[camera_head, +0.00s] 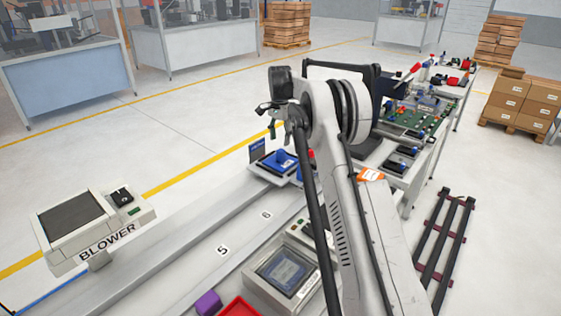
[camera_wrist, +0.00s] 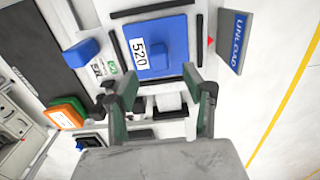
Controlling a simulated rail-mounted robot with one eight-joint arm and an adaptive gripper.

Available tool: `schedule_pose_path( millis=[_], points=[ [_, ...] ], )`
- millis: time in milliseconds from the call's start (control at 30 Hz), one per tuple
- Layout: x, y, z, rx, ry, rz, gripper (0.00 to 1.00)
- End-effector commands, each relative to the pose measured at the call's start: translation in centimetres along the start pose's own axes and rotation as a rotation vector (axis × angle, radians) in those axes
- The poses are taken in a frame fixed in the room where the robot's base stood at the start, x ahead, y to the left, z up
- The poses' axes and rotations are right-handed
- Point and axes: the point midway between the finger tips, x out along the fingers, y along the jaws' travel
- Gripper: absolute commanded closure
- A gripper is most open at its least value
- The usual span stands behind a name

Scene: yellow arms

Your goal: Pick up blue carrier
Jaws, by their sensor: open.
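The blue carrier (camera_wrist: 172,36) is a flat blue plate with a raised blue block and a white label reading 520. It lies between black strips on a light fixture, and in the head view it shows (camera_head: 269,164) at the far end of the bench, partly behind my arm. My gripper (camera_wrist: 160,88) is open and empty in the wrist view. Its two dark green fingers point toward the lower edge of the carrier and appear apart from it. In the head view my gripper (camera_head: 272,118) is above the carrier area.
A blue UNLOAD sign (camera_wrist: 233,42) stands just right of the carrier. A smaller blue block (camera_wrist: 82,49) is to its left, with orange and green pieces (camera_wrist: 66,112) below that. The BLOWER unit (camera_head: 80,228) and the grey screen device (camera_head: 285,272) stand along the bench.

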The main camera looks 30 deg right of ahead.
Motion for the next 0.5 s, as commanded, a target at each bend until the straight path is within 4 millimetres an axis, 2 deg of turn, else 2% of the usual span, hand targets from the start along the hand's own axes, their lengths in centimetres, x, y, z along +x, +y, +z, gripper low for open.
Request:
schedule_pose_path(
  millis=[100, 367, 500],
  points=[
    [1.5, 0.0, 0.0, 0.000, 0.000, 0.000, 0.54],
    [3.2, 0.1, -0.1, -0.001, 0.000, 0.000, 0.54],
    [5.0, 0.2, -0.2, -0.001, 0.000, 0.000, 0.54]
  ],
)
